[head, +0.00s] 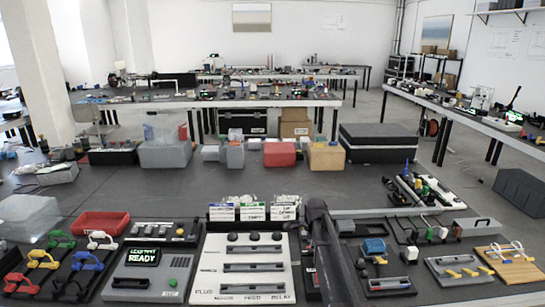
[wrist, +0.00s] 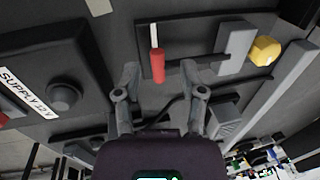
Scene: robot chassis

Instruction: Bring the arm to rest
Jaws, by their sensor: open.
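My gripper (wrist: 165,82) shows in the wrist view with its two grey fingers spread apart and nothing held between them. A red-handled piece with a white shaft (wrist: 158,67) lies beyond the fingertips, apart from them as far as I can tell. In the head view my dark arm (head: 326,250) stands upright over the front of the bench, right of the white panel. I cannot make out the fingers there.
Around my arm on the bench are a white slotted panel (head: 243,268), a tester reading READY (head: 148,274), a grey fixture (head: 457,268) and a wooden board (head: 510,262). A yellow knob (wrist: 264,51) and a dark supply panel (wrist: 50,75) flank the gripper. The bench's middle (head: 190,190) is clear.

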